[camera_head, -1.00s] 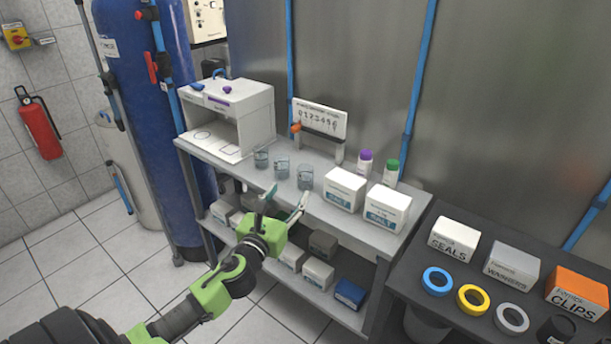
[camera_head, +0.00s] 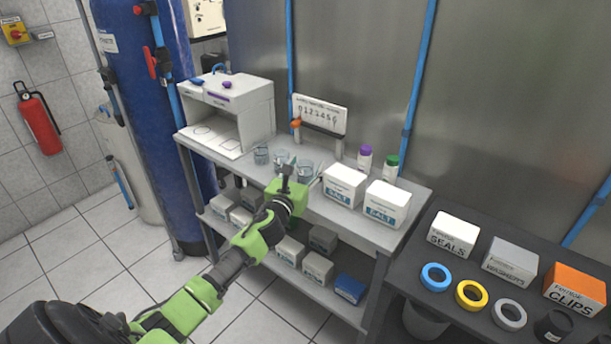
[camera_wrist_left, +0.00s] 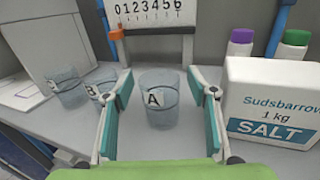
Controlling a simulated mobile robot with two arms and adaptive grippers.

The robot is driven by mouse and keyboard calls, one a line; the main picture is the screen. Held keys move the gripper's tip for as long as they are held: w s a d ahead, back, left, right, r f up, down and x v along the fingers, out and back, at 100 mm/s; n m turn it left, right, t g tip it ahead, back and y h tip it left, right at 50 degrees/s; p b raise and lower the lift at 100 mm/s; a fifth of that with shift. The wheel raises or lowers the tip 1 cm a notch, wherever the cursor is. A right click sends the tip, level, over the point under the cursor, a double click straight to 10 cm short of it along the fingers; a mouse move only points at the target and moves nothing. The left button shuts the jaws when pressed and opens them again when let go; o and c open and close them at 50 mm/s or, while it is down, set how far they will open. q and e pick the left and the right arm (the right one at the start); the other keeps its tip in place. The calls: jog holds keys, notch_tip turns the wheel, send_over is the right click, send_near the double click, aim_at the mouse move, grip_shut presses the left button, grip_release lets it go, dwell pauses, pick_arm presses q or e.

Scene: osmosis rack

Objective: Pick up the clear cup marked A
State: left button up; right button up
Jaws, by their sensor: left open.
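The clear cup marked A (camera_wrist_left: 160,112) stands upright between and just beyond the two teal finger pads of my left gripper (camera_wrist_left: 162,118) in the left wrist view. The fingers are open and hold nothing; I cannot tell whether either touches the cup. In the head view the cup is the rightmost of three (camera_head: 305,166), partly hidden by my left gripper (camera_head: 302,176), which is over the shelf's front part. The clear cup marked B (camera_wrist_left: 102,90) stands left of it. My right gripper is not in view.
A third clear cup (camera_wrist_left: 66,86) stands further left. A white salt box (camera_wrist_left: 268,105) is close on the right, with purple-capped (camera_head: 365,158) and green-capped (camera_head: 391,170) bottles behind. A numbered sign stand (camera_head: 320,115) is behind cup A. An open white cabinet (camera_head: 262,110) stands left.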

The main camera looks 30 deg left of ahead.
pick_arm(q)
jog(key=shift+w, duration=0.2)
jog(key=shift+a, duration=0.1)
jog(key=c, duration=1)
jog(key=shift+o, duration=0.2)
jog(key=shift+r, duration=0.1)
